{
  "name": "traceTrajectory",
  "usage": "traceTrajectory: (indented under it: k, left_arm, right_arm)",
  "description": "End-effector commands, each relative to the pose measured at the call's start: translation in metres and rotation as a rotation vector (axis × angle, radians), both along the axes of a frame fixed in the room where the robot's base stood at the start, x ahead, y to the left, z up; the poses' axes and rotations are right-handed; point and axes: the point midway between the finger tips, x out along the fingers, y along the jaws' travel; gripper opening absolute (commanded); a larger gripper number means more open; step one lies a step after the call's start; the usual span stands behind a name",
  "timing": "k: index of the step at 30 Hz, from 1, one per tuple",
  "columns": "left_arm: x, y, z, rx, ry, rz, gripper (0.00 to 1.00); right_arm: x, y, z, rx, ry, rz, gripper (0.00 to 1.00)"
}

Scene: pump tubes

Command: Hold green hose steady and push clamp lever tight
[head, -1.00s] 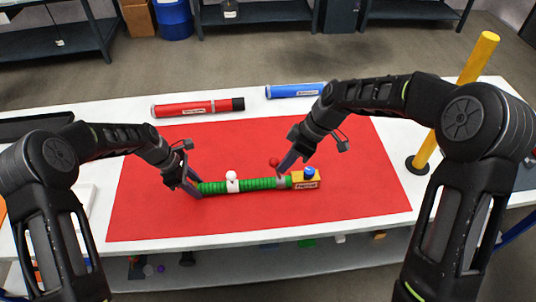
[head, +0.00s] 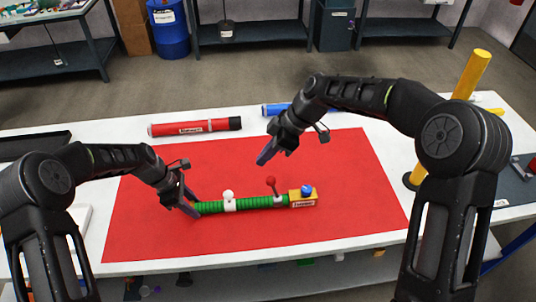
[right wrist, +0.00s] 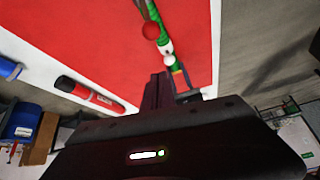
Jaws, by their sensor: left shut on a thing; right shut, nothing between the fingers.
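The green ribbed hose (head: 250,203) lies on the red mat (head: 330,235). My left gripper (head: 190,207) is shut on the hose's left end. A white clamp with a white ball (head: 229,199) sits on the hose's left half. Near the right end, a grey clamp has a lever with a red ball (head: 271,181), standing up. A yellow block with a blue knob (head: 303,198) is at the hose's right end. My right gripper (head: 263,160) is shut and empty, above the mat behind the hose, apart from the lever. The red ball also shows in the right wrist view (right wrist: 151,30).
A red tube (head: 195,127) and a partly hidden blue tube (head: 277,109) lie on the white table behind the mat. A yellow post (head: 470,75) stands at the right. The mat in front of the hose is clear.

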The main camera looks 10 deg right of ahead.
Motion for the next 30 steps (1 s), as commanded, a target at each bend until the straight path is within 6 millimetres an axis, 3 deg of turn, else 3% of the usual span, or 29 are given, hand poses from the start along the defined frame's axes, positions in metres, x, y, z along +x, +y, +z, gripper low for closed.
traceTrajectory:
  k: [11,18,30]
  left_arm:
    - [0.0,0.0,0.001,-0.001,-0.001,0.0,0.0]
    - [0.0,0.0,0.0,-0.001,-0.001,0.0,0.0]
    - [0.0,0.0,0.0,-0.001,-0.001,0.0,0.0]
  right_arm:
    - [0.004,0.04,-0.065,-0.001,0.003,0.003,0.0]
    - [-0.002,0.006,-0.069,0.0,0.001,-0.001,0.0]
    - [-0.003,-0.001,-0.071,0.0,0.0,0.0,0.0]
